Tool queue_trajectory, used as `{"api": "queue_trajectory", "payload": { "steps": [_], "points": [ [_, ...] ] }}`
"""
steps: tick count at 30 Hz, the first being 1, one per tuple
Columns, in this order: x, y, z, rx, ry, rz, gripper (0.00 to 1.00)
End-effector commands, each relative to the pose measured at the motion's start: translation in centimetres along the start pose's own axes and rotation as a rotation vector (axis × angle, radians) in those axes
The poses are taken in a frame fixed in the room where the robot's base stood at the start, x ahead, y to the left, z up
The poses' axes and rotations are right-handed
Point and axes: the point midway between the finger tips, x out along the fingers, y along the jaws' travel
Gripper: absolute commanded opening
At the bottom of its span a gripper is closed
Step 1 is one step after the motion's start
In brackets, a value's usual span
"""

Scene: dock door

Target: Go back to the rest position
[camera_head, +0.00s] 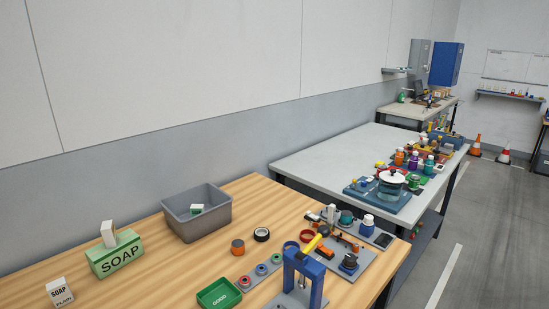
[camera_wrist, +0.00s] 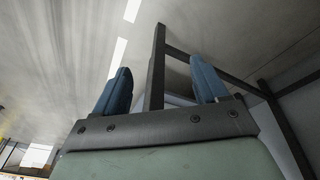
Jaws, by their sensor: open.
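My gripper (camera_wrist: 160,66) shows in the wrist view, with two blue fingers standing wide apart on a dark bar. Nothing is between the fingers. Beyond them are the grey floor, a white floor line and a dark table frame (camera_wrist: 157,60). I do not see my gripper or arm in the head view.
A blue frame (camera_head: 289,268) stands at the wooden table's front. Around it lie a yellow-headed hammer (camera_head: 319,237), a black ring (camera_head: 261,235), an orange-and-dark round part (camera_head: 237,247) and bottles. A grey table (camera_head: 320,160) stands behind. Open floor (camera_head: 480,240) lies at right, with cones beyond.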

Motion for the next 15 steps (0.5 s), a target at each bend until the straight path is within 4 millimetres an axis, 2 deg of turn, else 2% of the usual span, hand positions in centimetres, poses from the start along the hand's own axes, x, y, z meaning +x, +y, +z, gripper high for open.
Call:
{"api": "queue_trajectory", "payload": {
  "steps": [1,6,10,15],
  "points": [
    [0.6,-1.9,2.8,-0.012,-0.05,-0.016,0.73],
    [2.2,-6.8,10.6,-0.041,-0.206,-0.053,0.73],
    [2.6,-9.8,16.8,-0.066,-0.328,-0.07,0.73],
    [2.3,-12.7,24.9,-0.098,-0.489,-0.079,0.73]
  ]
}}
